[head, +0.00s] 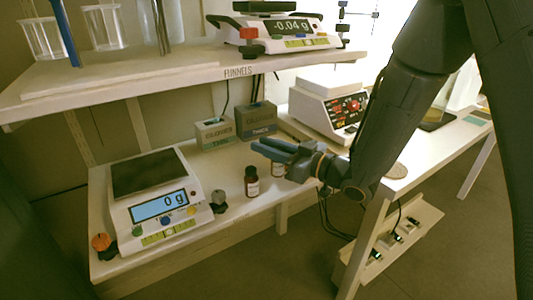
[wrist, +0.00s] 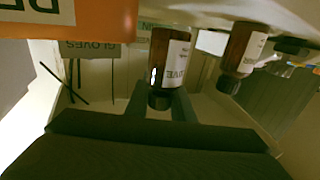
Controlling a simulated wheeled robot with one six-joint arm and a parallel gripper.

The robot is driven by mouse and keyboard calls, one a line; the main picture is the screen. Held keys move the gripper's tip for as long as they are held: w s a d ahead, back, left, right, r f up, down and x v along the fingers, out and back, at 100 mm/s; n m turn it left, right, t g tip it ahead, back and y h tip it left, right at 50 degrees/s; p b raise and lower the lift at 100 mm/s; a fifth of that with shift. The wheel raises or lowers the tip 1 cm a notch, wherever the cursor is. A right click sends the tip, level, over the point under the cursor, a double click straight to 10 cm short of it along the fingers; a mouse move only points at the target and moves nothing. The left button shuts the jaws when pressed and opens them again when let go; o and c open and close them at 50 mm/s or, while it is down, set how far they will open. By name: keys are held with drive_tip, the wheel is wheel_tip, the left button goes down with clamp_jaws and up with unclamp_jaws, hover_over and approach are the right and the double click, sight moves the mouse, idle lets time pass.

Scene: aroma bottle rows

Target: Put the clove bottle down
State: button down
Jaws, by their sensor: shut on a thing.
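The clove bottle, brown with a white label ending in "OVE", is between my gripper's fingers in the wrist view (wrist: 168,65), where everything appears inverted. In the head view my gripper (head: 262,149) is over the bench, and part of the bottle (head: 279,169) shows below the fingers. Its upper part is hidden by the fingers. My gripper is shut on it near the cap. I cannot tell whether its base touches the bench. A second brown bottle (head: 251,182) with a dark cap stands to the left, apart from it, and also shows in the wrist view (wrist: 240,55).
A balance (head: 160,202) reading 0 g stands at the left of the bench, with a small grey-topped object (head: 218,201) beside it. Two glove boxes (head: 215,134) (head: 256,120) stand behind. A white instrument (head: 327,108) stands behind right. A shelf (head: 180,75) overhangs the bench.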

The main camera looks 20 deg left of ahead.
drive_tip(key=shift+f, duration=0.8)
drive_tip(key=shift+f, duration=0.1)
drive_tip(key=shift+f, duration=0.15)
drive_tip(key=c, duration=1.5)
unclamp_jaws()
drive_tip(key=shift+c, duration=0.2)
drive_tip(key=shift+r, duration=0.3)
drive_tip(key=v, duration=1.2)
drive_tip(key=shift+p, duration=0.3)
